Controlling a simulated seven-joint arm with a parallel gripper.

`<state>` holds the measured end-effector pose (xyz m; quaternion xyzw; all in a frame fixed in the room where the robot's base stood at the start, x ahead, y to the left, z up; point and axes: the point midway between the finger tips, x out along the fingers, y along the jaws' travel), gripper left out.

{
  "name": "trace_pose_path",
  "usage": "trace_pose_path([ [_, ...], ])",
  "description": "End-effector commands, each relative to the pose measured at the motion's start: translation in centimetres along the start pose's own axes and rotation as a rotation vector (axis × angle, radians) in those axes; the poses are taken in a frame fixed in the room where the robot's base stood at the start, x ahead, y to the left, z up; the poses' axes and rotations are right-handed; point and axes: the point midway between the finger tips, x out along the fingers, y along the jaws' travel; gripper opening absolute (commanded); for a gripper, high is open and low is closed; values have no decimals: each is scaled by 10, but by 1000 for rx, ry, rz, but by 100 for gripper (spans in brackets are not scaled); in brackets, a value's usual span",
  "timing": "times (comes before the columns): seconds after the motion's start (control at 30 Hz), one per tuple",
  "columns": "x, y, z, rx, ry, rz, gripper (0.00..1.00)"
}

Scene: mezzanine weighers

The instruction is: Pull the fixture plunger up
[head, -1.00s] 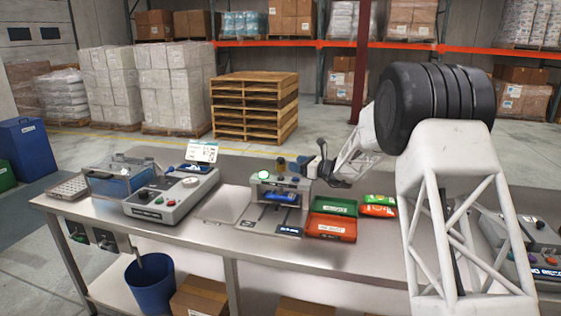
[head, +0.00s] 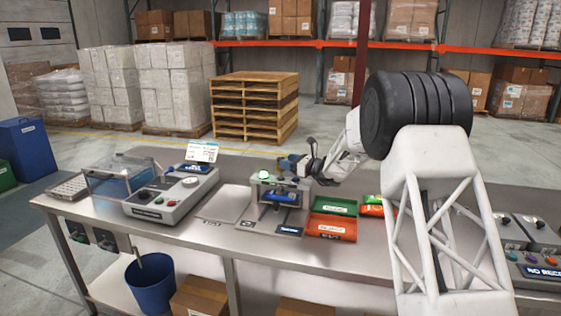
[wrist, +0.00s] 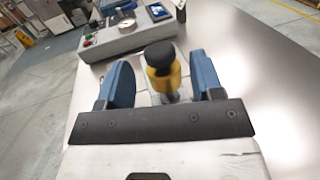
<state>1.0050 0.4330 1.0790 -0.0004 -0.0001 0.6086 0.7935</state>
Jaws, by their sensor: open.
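The fixture (head: 275,222) stands mid-table in the head view, with a lit green dome (head: 263,175) at its upper left and a blue piece (head: 280,197) in it. In the wrist view the plunger (wrist: 162,78) has a black knob on a yellow body. My gripper (wrist: 160,84) is open, with one blue finger on each side of the plunger. Gaps show on both sides, so neither finger touches it. In the head view my gripper (head: 291,163) is at the fixture's upper right and hides the plunger there.
A grey control box with a gauge (head: 172,195) stands left of the fixture; it also shows in the wrist view (wrist: 125,42). A flat plate (head: 222,204) lies between box and fixture.

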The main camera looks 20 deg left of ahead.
Motion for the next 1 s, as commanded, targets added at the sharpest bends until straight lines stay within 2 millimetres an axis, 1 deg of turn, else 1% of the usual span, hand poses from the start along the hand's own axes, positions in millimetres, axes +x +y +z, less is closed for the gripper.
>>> trace_pose_path([
  [0.1,16,0,-1,1,-1,1,60],
  [0.3,33,0,-1,1,0,0,60],
  [0.5,39,0,-1,1,0,-1,60],
  [0.73,40,0,0,1,0,0,60],
  [0.77,40,0,0,1,0,0,59],
  [1.0,40,0,0,1,0,0,22],
])
